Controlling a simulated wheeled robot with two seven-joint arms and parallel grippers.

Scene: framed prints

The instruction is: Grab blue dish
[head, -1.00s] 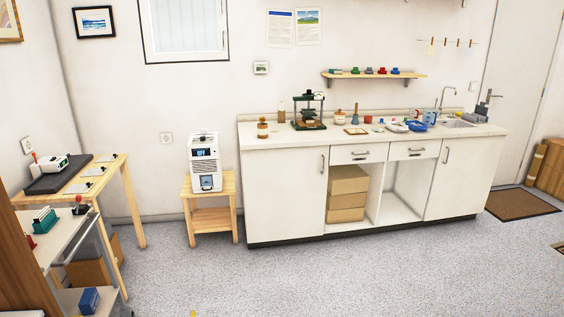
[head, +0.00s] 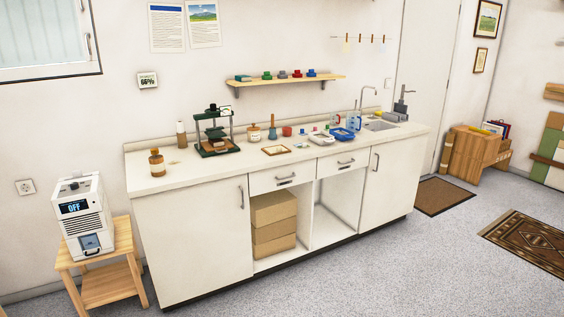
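The blue dish (head: 343,134) looks like a shallow blue tray with something pale in it. It sits on the white counter (head: 200,174), toward the right part of the top, left of the sink. A white dish (head: 320,138) lies just left of it, and blue-marked clear jugs stand behind it. Neither of my grippers is in the head view, so I cannot see their state.
A white cabinet with drawers (head: 283,179) and an open bay holding cardboard boxes (head: 273,224) supports the counter. A wooden stool (head: 108,284) with a white machine (head: 84,218) stands at the left. The grey floor (head: 400,275) in front is clear.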

